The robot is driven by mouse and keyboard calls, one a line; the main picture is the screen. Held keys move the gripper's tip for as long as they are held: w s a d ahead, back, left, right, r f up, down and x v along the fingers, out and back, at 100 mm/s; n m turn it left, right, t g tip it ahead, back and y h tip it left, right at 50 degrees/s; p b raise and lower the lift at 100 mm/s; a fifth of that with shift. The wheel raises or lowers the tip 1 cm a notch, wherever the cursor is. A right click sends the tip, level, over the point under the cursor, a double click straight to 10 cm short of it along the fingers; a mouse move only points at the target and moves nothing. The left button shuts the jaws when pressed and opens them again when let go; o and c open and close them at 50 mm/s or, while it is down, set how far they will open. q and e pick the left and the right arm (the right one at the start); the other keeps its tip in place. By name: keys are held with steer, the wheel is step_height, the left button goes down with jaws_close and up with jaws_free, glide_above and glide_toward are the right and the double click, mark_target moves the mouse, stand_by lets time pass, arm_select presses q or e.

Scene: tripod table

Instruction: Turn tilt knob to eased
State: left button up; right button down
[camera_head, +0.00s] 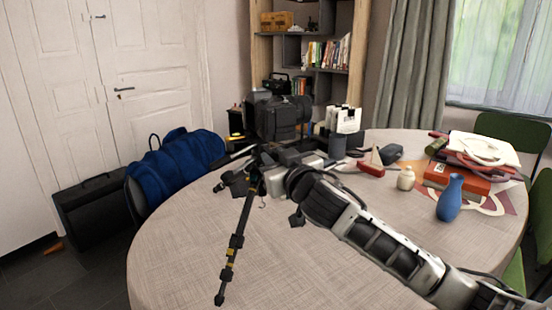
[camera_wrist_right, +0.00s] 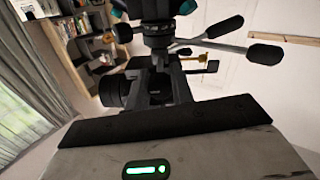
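A black camera (camera_head: 280,118) sits on a tripod whose dark leg with yellow bands (camera_head: 236,245) stands on the round table. My right arm reaches in from the lower right, and its gripper (camera_head: 264,163) is at the tripod head, just below the camera. I cannot tell which part is the tilt knob. My left gripper is out of view.
The round table (camera_head: 180,265) has clear cloth at front left. A blue vase (camera_head: 450,197), a cream jar (camera_head: 405,178), red books (camera_head: 456,180) and a red-and-white item (camera_head: 372,164) stand to the right. A blue bag (camera_head: 178,158) is at the left.

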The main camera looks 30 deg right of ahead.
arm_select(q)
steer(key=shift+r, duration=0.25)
arm_select(e)
steer(key=shift+n, duration=0.3)
steer(key=shift+n+p, duration=0.4)
steer(key=shift+p, duration=0.3)
steer(key=n+p, duration=0.1)
steer(key=n, duration=0.1)
steer(key=shift+r+n+p, duration=0.1)
steer(key=shift+n+p, duration=0.2)
steer(key=shift+p, duration=0.1)
steer(key=n+p, duration=0.2)
steer(key=n, duration=0.1)
steer(key=shift+n, duration=0.3)
steer(key=n+p, duration=0.4)
steer(key=n, duration=0.2)
steer(key=n+p, duration=0.2)
steer(key=n, duration=0.1)
steer(key=shift+n, duration=0.4)
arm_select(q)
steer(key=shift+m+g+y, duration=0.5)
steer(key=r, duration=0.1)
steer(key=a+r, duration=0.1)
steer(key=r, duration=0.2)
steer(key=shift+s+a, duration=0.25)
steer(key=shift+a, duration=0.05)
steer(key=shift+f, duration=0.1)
arm_select(e)
steer(key=shift+n, duration=0.3)
